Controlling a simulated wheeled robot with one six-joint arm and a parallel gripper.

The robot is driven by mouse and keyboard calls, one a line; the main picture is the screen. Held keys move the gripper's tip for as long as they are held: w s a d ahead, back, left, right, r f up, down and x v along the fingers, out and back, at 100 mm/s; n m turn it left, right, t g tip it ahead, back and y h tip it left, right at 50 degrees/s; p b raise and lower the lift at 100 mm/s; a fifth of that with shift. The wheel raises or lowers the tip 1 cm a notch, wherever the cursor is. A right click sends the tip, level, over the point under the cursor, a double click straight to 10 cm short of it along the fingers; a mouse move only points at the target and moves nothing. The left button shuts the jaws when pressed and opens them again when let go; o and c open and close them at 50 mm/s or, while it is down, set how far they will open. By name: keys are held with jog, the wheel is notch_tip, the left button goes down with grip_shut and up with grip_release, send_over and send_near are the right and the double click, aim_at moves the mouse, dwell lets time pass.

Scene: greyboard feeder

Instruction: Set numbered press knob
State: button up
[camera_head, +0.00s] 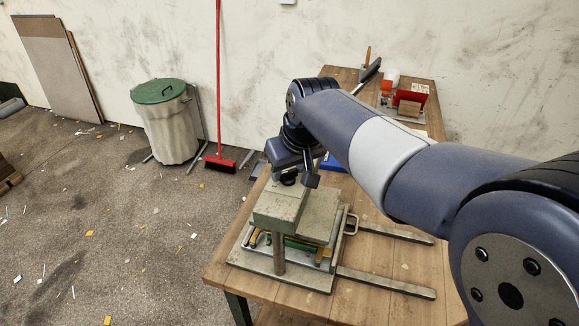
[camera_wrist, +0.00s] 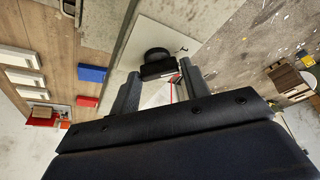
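The press (camera_head: 322,213) is a grey-green metal machine with a raised head block, standing on the wooden table. A black round knob with a raised bar (camera_wrist: 157,62) sits on its pale top face in the wrist view. A small dark mark and a bit of red show beside it. My gripper (camera_wrist: 160,72) is over the press head with its fingers apart, one on each side of the knob's bar. I cannot tell whether the fingertips touch it. In the head view my gripper (camera_head: 298,180) partly covers the knob. No numbers can be read.
The wooden table (camera_head: 385,285) has two metal rails (camera_head: 385,282) at its front right. A red device (camera_head: 408,100) and a blue bin (camera_head: 332,163) stand farther back. A bin with a green lid (camera_head: 165,115) and a red broom (camera_head: 219,160) stand by the wall.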

jog(key=c, duration=0.5)
jog(key=shift+c, duration=0.2)
jog(key=shift+m, duration=0.3)
jog(key=m+h, duration=0.2)
jog(key=m, duration=0.2)
jog(key=shift+a, duration=0.2)
jog(key=shift+m+h+b, duration=0.3)
jog(key=shift+m+h, duration=0.4)
jog(key=shift+m, duration=1.4)
jog(key=o, duration=1)
jog(key=shift+r, duration=0.1)
